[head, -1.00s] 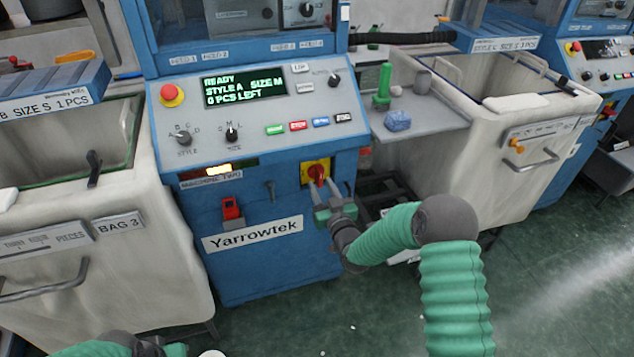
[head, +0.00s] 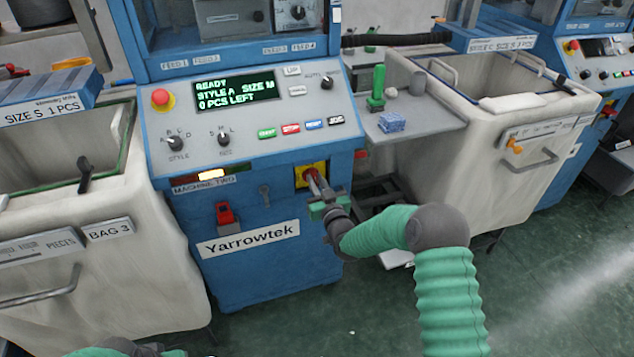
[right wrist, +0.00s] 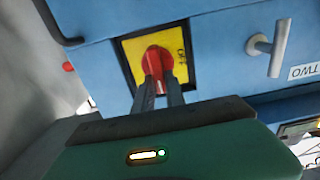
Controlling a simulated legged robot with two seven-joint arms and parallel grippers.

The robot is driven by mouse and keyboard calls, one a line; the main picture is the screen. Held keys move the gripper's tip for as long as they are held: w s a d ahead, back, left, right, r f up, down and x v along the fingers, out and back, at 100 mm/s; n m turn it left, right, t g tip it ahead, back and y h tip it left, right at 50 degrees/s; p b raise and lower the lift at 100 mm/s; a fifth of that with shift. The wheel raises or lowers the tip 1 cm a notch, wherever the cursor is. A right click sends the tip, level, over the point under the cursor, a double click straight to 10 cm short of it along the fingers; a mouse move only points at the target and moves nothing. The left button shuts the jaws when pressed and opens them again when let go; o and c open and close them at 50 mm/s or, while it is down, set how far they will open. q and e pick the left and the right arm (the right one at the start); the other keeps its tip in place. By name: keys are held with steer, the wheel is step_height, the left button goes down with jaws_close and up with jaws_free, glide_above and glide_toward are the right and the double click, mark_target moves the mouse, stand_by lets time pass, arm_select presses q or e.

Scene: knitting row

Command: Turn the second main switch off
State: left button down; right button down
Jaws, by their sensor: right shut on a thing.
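The main switch is a red rotary knob (right wrist: 155,62) on a yellow plate (right wrist: 128,46), low on the front of the blue machine labelled "MACHINE TWO". In the head view the yellow plate (head: 300,179) is partly covered by my right gripper (head: 315,186). In the right wrist view my right gripper (right wrist: 160,88) is shut on the red knob, one finger on each side of its grip. The word "OFF" is on the plate's right side in that view. My left gripper (head: 150,351) is only partly visible at the bottom edge, and its fingers cannot be made out.
The control panel above has a lit display (head: 236,90), a red stop button (head: 162,99) and dials. A red lock-like piece (head: 226,214) and a small grey handle (head: 265,195) are left of the switch. Cloth bins (head: 520,180) stand on both sides.

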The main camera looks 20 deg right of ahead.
steer(key=shift+a+f, duration=0.1)
steer(key=shift+n, duration=0.4)
steer(key=n+b, duration=0.1)
steer(key=n, duration=0.4)
steer(key=a+f+n+b, duration=0.1)
steer(key=n+b, duration=0.1)
steer(key=n, duration=0.4)
steer(key=f+n+b, duration=0.1)
steer(key=n, duration=0.5)
steer(key=shift+s+a+b, duration=0.1)
steer(key=shift+a+b, duration=0.15)
steer(key=shift+b, duration=0.15)
steer(key=c, duration=1.4)
jaws_free()
steer(key=shift+r, duration=0.1)
